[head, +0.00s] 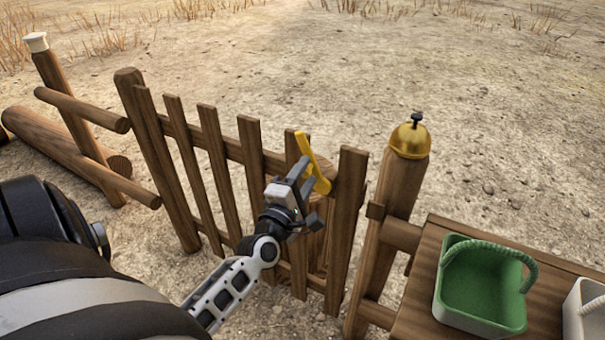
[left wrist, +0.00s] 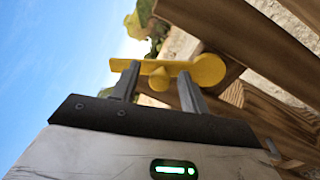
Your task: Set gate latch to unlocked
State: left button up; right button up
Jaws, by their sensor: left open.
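The yellow gate latch (head: 313,158) sits at the top of the wooden gate (head: 250,150), near its right end. It is a long bar, tilted in the head view, and in the left wrist view it shows a round hub (left wrist: 209,70) at one end and a small knob. My left gripper (head: 303,180) is open right at the latch. In the left wrist view, its fingers (left wrist: 157,82) stand on either side of the knob, close to the bar. I cannot tell whether they touch it. My right gripper is out of view.
Right of the gate stands a post with a brass bell (head: 410,139). A wooden table (head: 431,246) at the lower right carries a green basket (head: 483,284) and a white container (head: 588,311). Log rails (head: 80,108) stand at the left. The ground behind is open.

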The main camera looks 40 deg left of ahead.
pick_arm(q)
jog(key=b+v, duration=0.2)
jog(key=v, duration=1.4)
jog(key=shift+b, duration=0.3)
